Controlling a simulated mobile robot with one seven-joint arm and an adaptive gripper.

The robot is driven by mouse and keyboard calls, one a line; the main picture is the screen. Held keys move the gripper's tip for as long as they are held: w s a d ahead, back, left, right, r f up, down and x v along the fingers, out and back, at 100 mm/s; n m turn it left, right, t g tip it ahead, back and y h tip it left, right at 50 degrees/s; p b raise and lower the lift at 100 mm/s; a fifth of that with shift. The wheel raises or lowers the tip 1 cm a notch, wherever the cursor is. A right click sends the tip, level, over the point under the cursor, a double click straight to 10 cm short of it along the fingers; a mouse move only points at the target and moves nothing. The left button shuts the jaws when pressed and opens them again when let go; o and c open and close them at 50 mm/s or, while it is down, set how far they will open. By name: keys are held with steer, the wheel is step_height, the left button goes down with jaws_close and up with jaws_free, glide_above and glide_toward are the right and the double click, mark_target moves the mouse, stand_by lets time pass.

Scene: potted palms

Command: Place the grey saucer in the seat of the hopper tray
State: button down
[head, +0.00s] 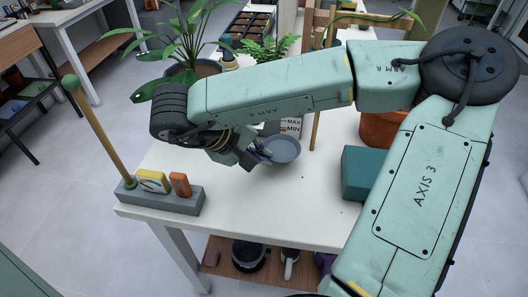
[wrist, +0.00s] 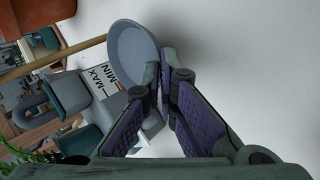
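The grey saucer (head: 284,149) is a shallow round dish over the white table, right of my gripper (head: 258,157) in the head view. In the wrist view, the saucer (wrist: 130,50) has its rim at the fingertips of my gripper (wrist: 164,78). The fingers are nearly closed, with the rim pinched between their tips. A white panel marked MAX and MIN (head: 291,126) stands just behind the saucer; it also shows in the wrist view (wrist: 103,78) beside grey parts. I cannot clearly make out the hopper tray or its seat; my arm hides part of that area.
A grey block holder (head: 160,199) with sponges and a wooden stick stands at the table's front left. A teal box (head: 362,172) and an orange pot (head: 380,127) stand to the right. A potted palm (head: 185,45) is at the back left. The front middle of the table (head: 265,210) is clear.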

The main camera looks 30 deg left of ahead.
mark_target(264, 167)
steer(key=shift+w+a, duration=0.2)
steer(key=shift+w, duration=0.5)
steer(key=f, duration=0.1)
steer(key=f+p, duration=0.1)
steer(key=f, duration=0.1)
steer(key=shift+w+p, duration=0.3)
steer(key=shift+w, duration=0.05)
steer(key=shift+f, duration=0.35)
steer(key=shift+f+b, duration=0.3)
steer(key=shift+b, duration=0.1)
steer(key=c, duration=2.1)
jaws_free()
steer(key=shift+r, duration=0.1)
